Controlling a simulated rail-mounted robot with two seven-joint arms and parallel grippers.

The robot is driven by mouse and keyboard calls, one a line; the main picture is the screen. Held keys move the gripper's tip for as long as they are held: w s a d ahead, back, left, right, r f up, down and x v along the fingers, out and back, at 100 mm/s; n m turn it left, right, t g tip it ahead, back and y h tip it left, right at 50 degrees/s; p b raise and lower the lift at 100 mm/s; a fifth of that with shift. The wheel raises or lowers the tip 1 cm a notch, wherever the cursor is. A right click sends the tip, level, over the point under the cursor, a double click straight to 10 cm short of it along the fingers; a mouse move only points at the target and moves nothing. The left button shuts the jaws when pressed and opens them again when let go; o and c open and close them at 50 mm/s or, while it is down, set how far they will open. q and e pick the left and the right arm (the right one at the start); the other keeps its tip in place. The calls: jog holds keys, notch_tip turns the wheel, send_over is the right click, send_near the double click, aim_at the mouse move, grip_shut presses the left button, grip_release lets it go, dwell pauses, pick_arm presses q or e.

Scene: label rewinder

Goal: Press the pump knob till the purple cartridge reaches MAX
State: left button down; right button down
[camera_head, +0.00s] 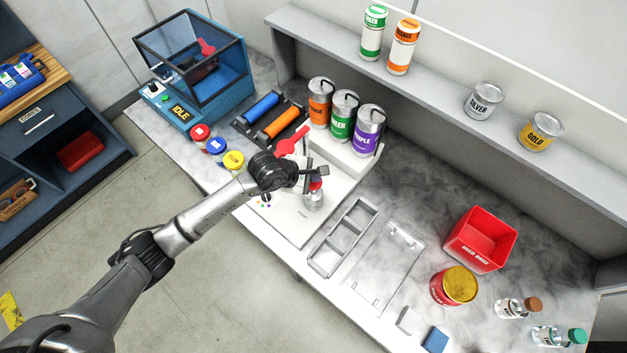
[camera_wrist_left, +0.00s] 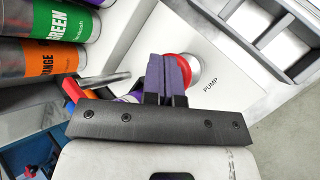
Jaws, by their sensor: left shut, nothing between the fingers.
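The purple cartridge (camera_head: 368,132) stands upright in a pale holder, right of the green and orange cartridges. Its fill level and any MAX mark cannot be read. The pump has a red knob (camera_head: 316,185) on a silver body (camera_head: 313,202), set on a white plate marked PUMP. My left gripper (camera_head: 309,176) is shut and empty, with its fingers over the pump. In the left wrist view the finger pads (camera_wrist_left: 168,78) partly cover the red knob (camera_wrist_left: 187,70). Whether they touch it, I cannot tell. My right gripper is not in view.
The green cartridge (camera_head: 343,116) and orange cartridge (camera_head: 319,103) stand close behind the gripper. A red lever (camera_head: 292,143) is just behind the wrist. Small ink pots, including a yellow one (camera_head: 233,160), stand left. A grey divided tray (camera_head: 343,237) lies right of the pump.

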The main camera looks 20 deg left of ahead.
pick_arm(q)
jog(key=shift+f, duration=0.15)
dwell(0.4)
jog(key=shift+f+b, duration=0.45)
dwell(0.3)
jog(key=shift+f+b, duration=0.4)
jog(key=shift+f, duration=0.05)
dwell(0.3)
jog(key=shift+f+b, duration=0.55)
jog(key=shift+f, duration=0.1)
dwell(0.5)
jog(key=shift+r, duration=0.35)
jog(key=shift+r+p, duration=1.2)
jog(key=shift+r, duration=0.5)
jog(key=shift+r, duration=0.15)
